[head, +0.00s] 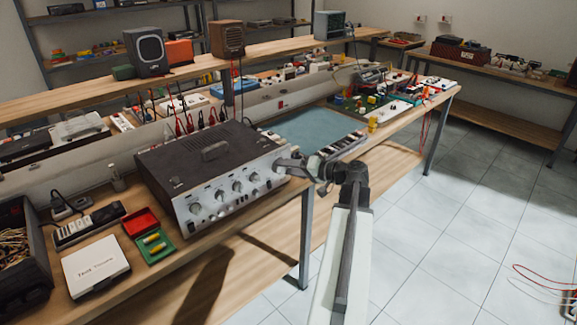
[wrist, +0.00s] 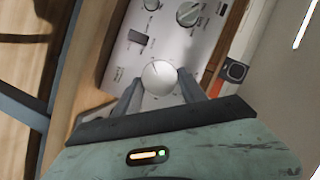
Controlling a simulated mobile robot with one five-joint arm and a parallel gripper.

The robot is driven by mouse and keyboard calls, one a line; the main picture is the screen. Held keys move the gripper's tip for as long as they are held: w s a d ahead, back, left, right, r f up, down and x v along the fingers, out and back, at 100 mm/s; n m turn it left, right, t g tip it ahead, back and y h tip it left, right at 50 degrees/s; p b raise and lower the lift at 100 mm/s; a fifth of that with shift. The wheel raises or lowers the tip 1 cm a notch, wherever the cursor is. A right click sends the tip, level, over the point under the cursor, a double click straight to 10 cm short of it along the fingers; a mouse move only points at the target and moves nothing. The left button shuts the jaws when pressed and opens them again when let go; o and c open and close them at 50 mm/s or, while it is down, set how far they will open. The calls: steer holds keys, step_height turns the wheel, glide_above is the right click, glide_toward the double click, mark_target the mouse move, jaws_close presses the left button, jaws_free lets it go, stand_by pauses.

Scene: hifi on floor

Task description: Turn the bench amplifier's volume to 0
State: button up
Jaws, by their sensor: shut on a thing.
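The bench amplifier (head: 215,175) is a dark box with a silver front panel and a row of knobs, standing on the wooden bench. My gripper (head: 285,163) is at the right end of that panel. In the wrist view my gripper (wrist: 165,85) has its two grey fingers on either side of a round silver knob (wrist: 159,75), shut on it. A thin mark shows on the knob's face. Other knobs (wrist: 188,13) and a dark switch (wrist: 137,38) sit on the same panel. The scale around the held knob is too small to read.
The tiled floor (head: 450,230) in front is largely clear.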

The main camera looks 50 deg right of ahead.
stand_by(0.3)
steer(key=o, duration=1.4)
steer(key=shift+c, duration=0.2)
steer(key=p+v, duration=0.1)
steer(key=v, duration=0.7)
steer(key=shift+p, duration=0.35)
steer(key=shift+w, duration=0.1)
